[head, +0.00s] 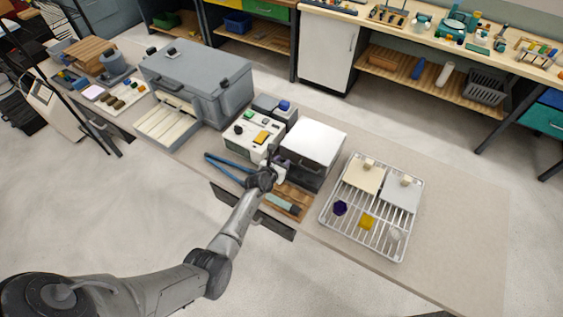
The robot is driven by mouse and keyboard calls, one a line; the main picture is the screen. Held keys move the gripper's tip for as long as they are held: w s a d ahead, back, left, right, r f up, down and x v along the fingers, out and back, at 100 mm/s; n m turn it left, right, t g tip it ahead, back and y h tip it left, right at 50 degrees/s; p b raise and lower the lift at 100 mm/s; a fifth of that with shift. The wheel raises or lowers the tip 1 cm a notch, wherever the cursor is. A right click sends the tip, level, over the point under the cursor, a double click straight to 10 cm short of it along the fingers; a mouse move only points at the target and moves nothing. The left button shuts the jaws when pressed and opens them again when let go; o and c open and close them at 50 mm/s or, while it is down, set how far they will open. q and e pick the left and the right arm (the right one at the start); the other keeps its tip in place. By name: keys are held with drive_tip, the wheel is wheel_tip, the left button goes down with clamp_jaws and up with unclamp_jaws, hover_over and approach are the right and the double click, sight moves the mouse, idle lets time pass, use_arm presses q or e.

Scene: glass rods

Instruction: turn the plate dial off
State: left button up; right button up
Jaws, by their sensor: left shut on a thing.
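A box with a white flat top and dark front (318,139), which looks like the plate, stands on the bench right of centre. My left gripper (276,168) is at the left front of this box, beside the pale control unit. It is small and partly hidden by its own wrist. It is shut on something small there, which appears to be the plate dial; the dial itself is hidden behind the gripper. The dial's setting cannot be read. My right gripper is not in view.
A pale control unit (246,143) with coloured buttons stands left of the gripper. Blue-handled tongs (224,168) and a wooden board (302,212) lie close to the wrist. A wire rack (326,217) holding several items stands right. The bench's right end is clear.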

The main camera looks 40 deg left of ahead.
use_arm(q)
drive_tip(key=o, duration=0.9)
drive_tip(key=shift+s+r, duration=0.1)
drive_tip(key=shift+s+r, duration=0.1)
drive_tip(key=shift+s, duration=0.15)
drive_tip(key=shift+p+v, duration=1.3)
drive_tip(key=shift+v, duration=5.2)
